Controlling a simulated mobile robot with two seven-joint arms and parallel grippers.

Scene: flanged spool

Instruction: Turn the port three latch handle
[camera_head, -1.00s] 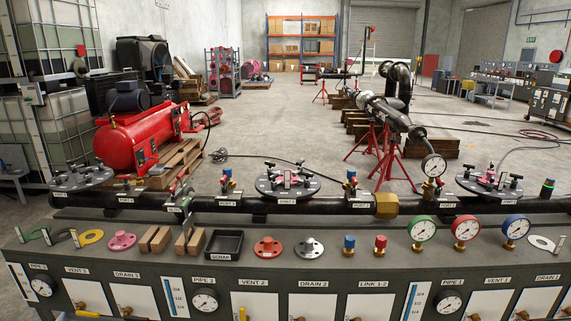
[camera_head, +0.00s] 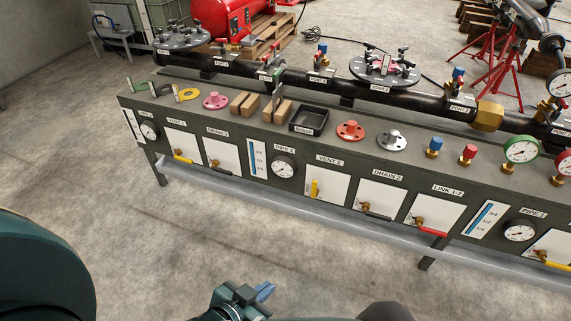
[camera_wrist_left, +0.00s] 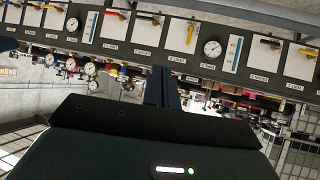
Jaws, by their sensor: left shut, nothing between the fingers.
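The black pipe (camera_head: 345,92) runs along the back of the bench with several labelled ports on top. My left gripper (camera_head: 265,292) is low in front of the bench, over the floor, far from the port and empty. Its fingers are together. They also show in the left wrist view (camera_wrist_left: 163,86), below the upside-down valve panel. My right gripper is not in view.
The grey bench (camera_head: 205,122) has gauges and valve levers on its front. A scrap tray (camera_head: 309,119), wooden blocks (camera_head: 243,104) and coloured flanges (camera_head: 351,131) lie on its top. The floor (camera_head: 110,190) before the bench is clear. A red compressor (camera_head: 230,18) stands behind.

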